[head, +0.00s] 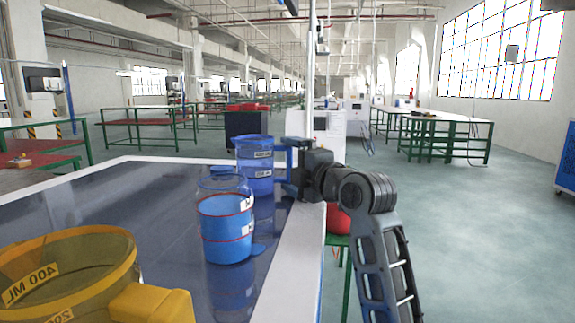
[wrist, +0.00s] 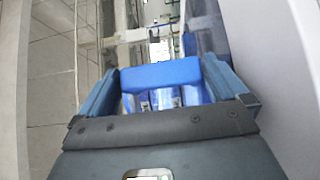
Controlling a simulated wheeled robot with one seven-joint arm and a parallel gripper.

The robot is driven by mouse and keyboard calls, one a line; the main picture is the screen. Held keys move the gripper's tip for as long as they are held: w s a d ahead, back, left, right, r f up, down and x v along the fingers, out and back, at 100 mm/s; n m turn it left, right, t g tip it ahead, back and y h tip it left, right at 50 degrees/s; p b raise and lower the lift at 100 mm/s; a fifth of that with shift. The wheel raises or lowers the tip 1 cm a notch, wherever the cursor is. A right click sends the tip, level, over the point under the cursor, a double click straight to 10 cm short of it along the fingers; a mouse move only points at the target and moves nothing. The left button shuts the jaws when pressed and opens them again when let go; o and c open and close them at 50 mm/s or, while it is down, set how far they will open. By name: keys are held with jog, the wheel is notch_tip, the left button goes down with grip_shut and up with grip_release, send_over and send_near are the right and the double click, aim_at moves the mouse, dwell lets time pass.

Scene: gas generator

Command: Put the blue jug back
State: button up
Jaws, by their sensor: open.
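The blue jug (head: 254,168) stands upright near the right edge of the dark table, with white label marks on its side. Its handle faces right, toward my gripper (head: 288,168). In the wrist view the blue handle (wrist: 160,74) lies between the two fingers of my gripper (wrist: 162,88). The fingers are apart on either side of the handle, with a gap on each side. The jug's body shows behind the handle, and its base is partly hidden in the head view by the clear container in front.
A clear container with blue contents (head: 226,228) stands just in front of the jug. A large yellow jug (head: 70,275) is at the front left. The table's white rim (head: 285,270) runs along the right. A red object (head: 338,220) sits low beyond it. The table's left part is clear.

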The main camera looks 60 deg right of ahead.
jog(key=b+v, duration=0.1)
jog(key=v, duration=0.5)
jog(key=shift+s+a+f, duration=0.1)
jog(key=shift+f, duration=0.05)
notch_tip(320, 180, up, 8)
jog(key=p, duration=0.4)
